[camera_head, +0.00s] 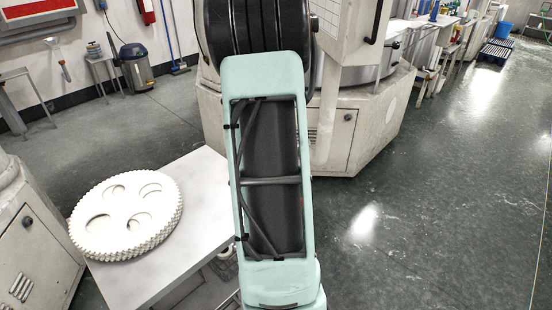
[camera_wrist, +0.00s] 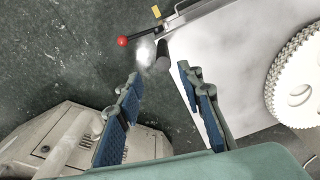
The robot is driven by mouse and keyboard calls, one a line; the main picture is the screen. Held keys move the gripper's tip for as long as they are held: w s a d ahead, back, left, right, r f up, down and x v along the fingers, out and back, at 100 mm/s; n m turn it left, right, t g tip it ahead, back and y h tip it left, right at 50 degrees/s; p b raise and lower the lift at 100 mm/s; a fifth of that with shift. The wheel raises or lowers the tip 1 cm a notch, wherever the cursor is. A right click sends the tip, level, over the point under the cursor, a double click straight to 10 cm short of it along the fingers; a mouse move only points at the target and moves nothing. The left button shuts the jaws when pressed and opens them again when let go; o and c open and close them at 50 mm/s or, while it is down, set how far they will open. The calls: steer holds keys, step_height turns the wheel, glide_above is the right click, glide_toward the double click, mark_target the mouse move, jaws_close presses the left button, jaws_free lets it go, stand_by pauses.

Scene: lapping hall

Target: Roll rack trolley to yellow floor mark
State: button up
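A white-topped table or trolley (camera_head: 205,185) stands at the lower left of the head view; I cannot tell whether it is the rack trolley, as my arm hides its right side. Its white top (camera_wrist: 225,50) also shows in the wrist view, with a dark cylindrical grip (camera_wrist: 163,55) and a red-knobbed lever (camera_wrist: 122,41) at its edge. My gripper (camera_wrist: 160,73) is open and empty, its blue-padded fingers apart near the grip, not visibly touching it.
A stack of white toothed discs (camera_head: 127,213) lies on the white top. A large beige machine (camera_head: 350,130) stands behind my arm, and another machine (camera_head: 35,240) at left. Open green floor (camera_head: 440,210) extends on the right. A bin (camera_head: 137,67) stands at the back left.

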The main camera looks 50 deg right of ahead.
steer(key=shift+r, duration=1.5)
